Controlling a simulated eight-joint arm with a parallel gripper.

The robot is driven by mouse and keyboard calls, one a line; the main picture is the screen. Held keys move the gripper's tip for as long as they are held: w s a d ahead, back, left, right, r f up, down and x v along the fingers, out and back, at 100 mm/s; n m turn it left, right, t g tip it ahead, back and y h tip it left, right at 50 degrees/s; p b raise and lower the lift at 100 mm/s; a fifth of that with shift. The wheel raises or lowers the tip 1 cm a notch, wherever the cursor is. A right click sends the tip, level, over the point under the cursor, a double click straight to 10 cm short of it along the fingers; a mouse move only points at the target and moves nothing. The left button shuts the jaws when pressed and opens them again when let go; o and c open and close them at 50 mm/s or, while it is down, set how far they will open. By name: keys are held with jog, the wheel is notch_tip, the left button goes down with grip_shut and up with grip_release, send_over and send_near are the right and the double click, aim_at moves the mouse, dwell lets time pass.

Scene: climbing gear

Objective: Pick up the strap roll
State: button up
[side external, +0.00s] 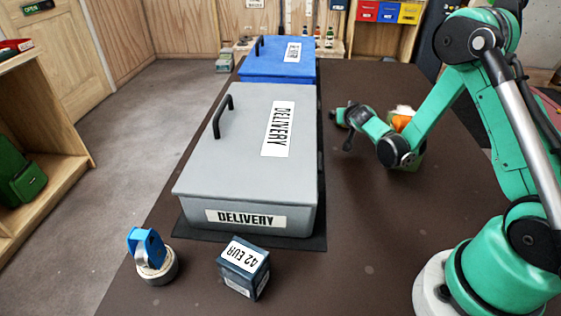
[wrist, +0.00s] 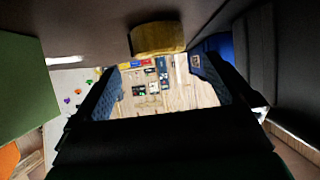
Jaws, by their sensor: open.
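A yellow-tan, rounded thing (wrist: 157,38), which looks like the strap roll, rests on the dark table at the top of the upside-down wrist view. I cannot make it out in the side view. My gripper (side external: 341,128) is low over the table, to the right of the grey and blue boxes. In the wrist view, the dark fingers of my gripper (wrist: 162,70) are spread apart with nothing between them. The yellow-tan thing is beyond the fingertips, apart from them and roughly centred across the gap.
A grey delivery box (side external: 210,160) and a blue one (side external: 270,68) stand left of my gripper. A green container (side external: 416,158) with orange contents is close on its right. A price-marked box (side external: 243,268) and a blue-and-silver item (side external: 152,258) sit in front. The table's centre right is clear.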

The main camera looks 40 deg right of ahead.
jog(key=shift+x, duration=2.35)
jog(key=c, duration=1.2)
jog(key=shift+r, duration=0.15)
